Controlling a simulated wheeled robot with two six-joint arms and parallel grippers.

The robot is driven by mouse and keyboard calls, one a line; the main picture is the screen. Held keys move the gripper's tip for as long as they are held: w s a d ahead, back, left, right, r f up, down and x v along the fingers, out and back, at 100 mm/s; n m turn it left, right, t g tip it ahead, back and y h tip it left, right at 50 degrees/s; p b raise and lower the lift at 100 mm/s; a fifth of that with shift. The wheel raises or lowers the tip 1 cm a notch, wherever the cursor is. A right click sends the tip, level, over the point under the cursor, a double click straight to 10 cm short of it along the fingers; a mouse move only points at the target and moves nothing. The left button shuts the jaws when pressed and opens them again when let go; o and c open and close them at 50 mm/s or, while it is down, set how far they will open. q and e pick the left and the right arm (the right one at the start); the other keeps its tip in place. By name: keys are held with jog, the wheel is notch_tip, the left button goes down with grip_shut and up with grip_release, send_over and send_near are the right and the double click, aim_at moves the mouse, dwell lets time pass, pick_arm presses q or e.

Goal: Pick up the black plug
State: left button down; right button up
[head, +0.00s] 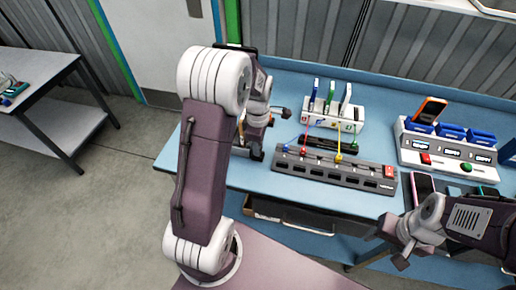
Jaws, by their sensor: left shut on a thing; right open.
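My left gripper (256,148) is at the left end of the table, beside the grey power strip (373,184). It is shut on a small dark thing that looks like the black plug; my wrist and fingers hide most of it, so its shape is unclear. Blue (287,149), red (303,152) and yellow (338,158) plugs with thin cords stand at the strip, whose front face has several dark sockets.
A white stand (318,125) with upright devices is behind the strip, with a black bar (328,143) between them. A white charging station (445,152) holds blue blocks and an orange phone (429,110). A pink-edged phone (419,185) lies near my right arm. An open drawer (290,215) sits below.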

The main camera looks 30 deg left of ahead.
pick_arm(q)
jog(key=r, duration=0.2)
jog(key=d+r, duration=0.1)
jog(key=r, duration=0.1)
jog(key=shift+w+r, duration=0.1)
jog(key=w+d+r, duration=0.1)
jog(key=d+r, duration=0.5)
jog(key=d, duration=0.4)
jog(key=shift+d+r, duration=0.2)
jog(key=shift+d, duration=0.15)
jog(key=shift+r+p, duration=0.7)
jog(key=shift+p, duration=0.2)
notch_tip(320, 180, up, 3)
jog(key=p, duration=0.3)
